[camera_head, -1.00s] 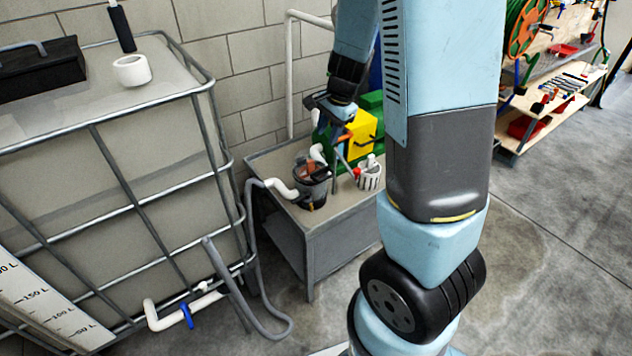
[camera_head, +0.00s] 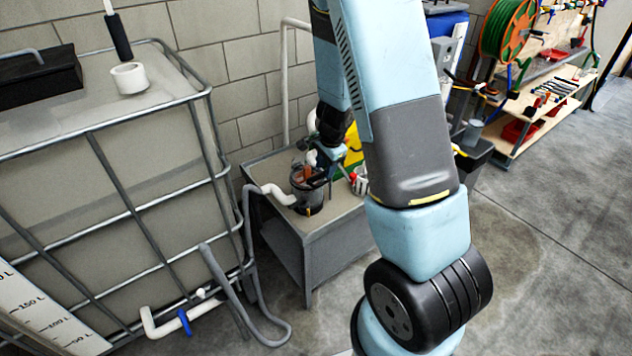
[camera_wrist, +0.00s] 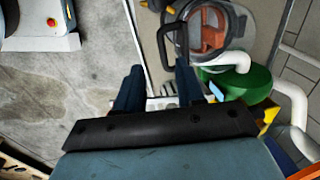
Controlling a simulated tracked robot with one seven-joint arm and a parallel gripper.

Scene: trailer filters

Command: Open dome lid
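The dome lid (camera_wrist: 238,28) is clear with a grey rim. It sits at the top of the wrist view on the filter pot, and orange-brown parts show through it. A dark loop handle (camera_wrist: 163,48) stands at its left side. My gripper (camera_wrist: 157,78) is open, with two dark blue fingers apart and nothing clearly held. Its right finger is close to the handle's lower end; I cannot tell whether they touch. In the head view my gripper (camera_head: 332,164) is just above and right of the pot.
The grey bench (camera_head: 335,222) holds a white slotted basket (camera_head: 359,182) right of the pot and a green-yellow pump (camera_head: 349,162) behind. A white pipe (camera_head: 272,192) joins the pot's left side. A caged tank (camera_head: 100,190) stands left.

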